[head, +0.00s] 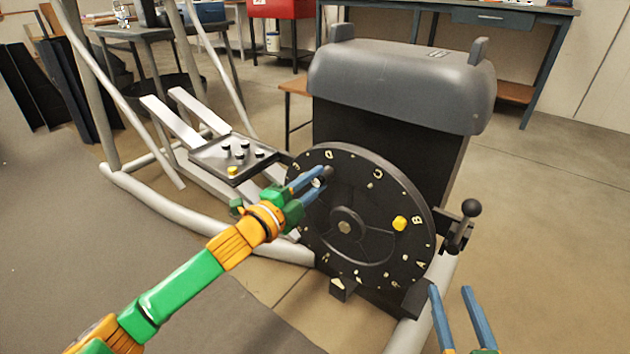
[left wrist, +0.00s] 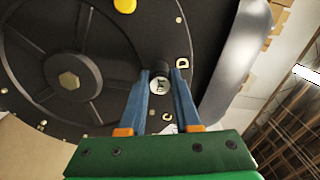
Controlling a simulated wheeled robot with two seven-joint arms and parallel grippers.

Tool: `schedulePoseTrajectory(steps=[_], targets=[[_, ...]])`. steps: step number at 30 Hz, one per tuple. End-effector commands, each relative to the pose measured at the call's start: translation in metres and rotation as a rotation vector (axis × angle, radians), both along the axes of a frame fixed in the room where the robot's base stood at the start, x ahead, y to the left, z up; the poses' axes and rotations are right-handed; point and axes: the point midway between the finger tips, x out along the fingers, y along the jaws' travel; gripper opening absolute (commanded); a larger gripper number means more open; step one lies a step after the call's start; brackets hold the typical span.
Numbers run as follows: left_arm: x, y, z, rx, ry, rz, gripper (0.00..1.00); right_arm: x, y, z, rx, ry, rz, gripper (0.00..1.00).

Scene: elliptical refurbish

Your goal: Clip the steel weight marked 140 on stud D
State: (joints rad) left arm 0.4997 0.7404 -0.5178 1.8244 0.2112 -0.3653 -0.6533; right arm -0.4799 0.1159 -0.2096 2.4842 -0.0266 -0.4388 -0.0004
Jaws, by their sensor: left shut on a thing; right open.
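My left gripper (head: 322,176) is at the upper left of the black flywheel disc (head: 347,270), beside the letter D (head: 328,155). It is shut on a small dark round weight with a pale marked face (left wrist: 158,86). The mark is too blurred to read surely. In the left wrist view the weight is between the fingertips, close to the disc, left of the letter D (left wrist: 182,65). The fingers hide stud D, and I cannot tell whether the weight touches it. My right gripper (head: 452,290) is open and empty at the lower right, in front of the disc.
A yellow weight (head: 399,223) sits on the disc beside the letter B. A black-knobbed lever (head: 470,208) sticks out right of the disc.

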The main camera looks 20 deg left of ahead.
Motion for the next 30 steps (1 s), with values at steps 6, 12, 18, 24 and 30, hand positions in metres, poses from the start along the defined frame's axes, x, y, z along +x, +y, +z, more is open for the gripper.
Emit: schedulePoseTrajectory(steps=[6,12,18,24,30], targets=[[0.0,0.0,0.0004,0.001,-0.001,0.0,0.0,0.0,0.0,-0.0003,0.0,0.0,0.0,0.5],[0.0,-0.0001,0.0005,0.001,-0.001,0.0,0.0,0.0,0.0001,-0.0003,0.0,0.0,0.0,0.5],[0.0009,-0.0004,0.0009,0.0,-0.002,0.0,0.0,0.0,0.0001,0.0001,0.0,0.0,0.0,0.5],[0.0034,-0.0009,0.0009,0.0,-0.002,0.001,0.0,0.0,0.0,0.0008,0.0,0.0,0.0,0.5],[0.0056,-0.0016,0.0007,-0.001,-0.002,0.001,0.0,0.0,0.0,0.0013,0.0,0.0,0.0,0.5]])
